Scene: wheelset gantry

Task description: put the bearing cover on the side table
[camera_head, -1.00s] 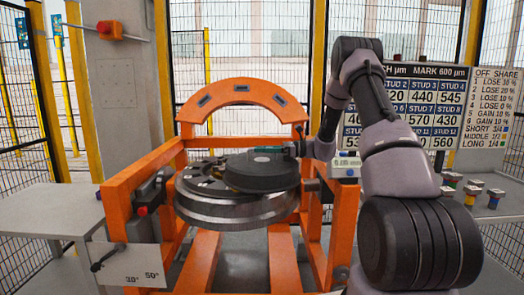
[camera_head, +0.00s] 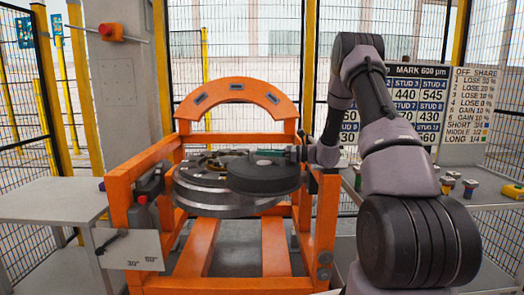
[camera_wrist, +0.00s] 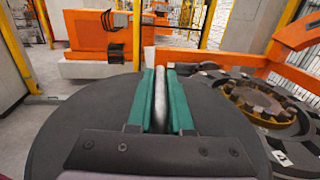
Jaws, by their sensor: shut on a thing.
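The bearing cover (camera_head: 263,178) is a dark round disc with a raised bar handle. My gripper (camera_head: 272,155) is over it at the end of my arm. In the wrist view the green fingers of my gripper (camera_wrist: 160,105) are shut on the grey bar of the cover (camera_wrist: 75,115). The cover overlaps the right part of the wheelset's round housing (camera_head: 210,205); the exact gap below it is hard to tell. A bare grey side table (camera_head: 50,203) stands to the left of the orange gantry.
The orange gantry (camera_head: 120,200) surrounds the housing with posts, rails and an arch (camera_head: 235,90). The uncovered bearing ring (camera_wrist: 262,102) shows beside the cover. Another table (camera_head: 495,195) at the right holds several small studs. Mesh fencing closes off the back.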

